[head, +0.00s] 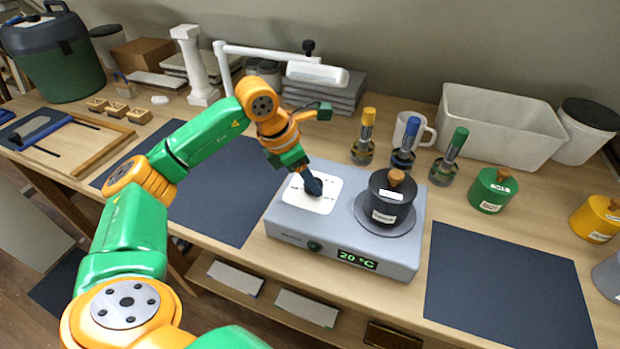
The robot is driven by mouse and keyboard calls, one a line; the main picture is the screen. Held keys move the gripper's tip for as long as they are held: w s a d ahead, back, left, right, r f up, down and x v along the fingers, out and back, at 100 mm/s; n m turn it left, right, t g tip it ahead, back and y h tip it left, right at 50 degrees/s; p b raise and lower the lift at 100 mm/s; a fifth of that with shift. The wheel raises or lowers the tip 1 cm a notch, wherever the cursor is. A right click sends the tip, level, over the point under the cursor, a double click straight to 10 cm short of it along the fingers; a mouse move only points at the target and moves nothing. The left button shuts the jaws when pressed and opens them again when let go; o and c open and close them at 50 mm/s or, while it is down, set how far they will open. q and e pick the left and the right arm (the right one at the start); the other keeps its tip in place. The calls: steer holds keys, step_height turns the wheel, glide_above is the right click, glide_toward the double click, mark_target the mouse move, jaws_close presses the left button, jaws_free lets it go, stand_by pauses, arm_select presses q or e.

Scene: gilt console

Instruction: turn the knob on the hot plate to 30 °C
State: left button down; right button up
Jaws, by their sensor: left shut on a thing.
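The grey hot plate (400,262) stands on the wooden bench in the middle of the view. The dial's marks are too small to read. A dark pot (386,211) with a wooden lid knob sits on the round plate at the right. My right gripper is not in view.
Bottles with yellow, blue and green tops (447,160) and a white mug (416,125) stand behind the hot plate. A green pot (491,190) stands to its right. A white lamp arm (265,53) extends behind my arm. Dark mats (505,285) lie clear on both sides.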

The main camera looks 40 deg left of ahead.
mark_target(296, 189)
arm_select(q)
steer(key=shift+w+a+m+g+h+p, duration=0.1)
steer(key=shift+m+g+h+p, duration=0.25)
steer(key=shift+m, duration=0.75)
steer(key=shift+w+a+m+g+h+p, duration=0.1)
steer(key=shift+m+g+h+p, duration=0.2)
steer(key=shift+m, duration=0.8)
steer(key=shift+c, duration=1.8)
jaws_free()
steer(key=v, duration=0.7)
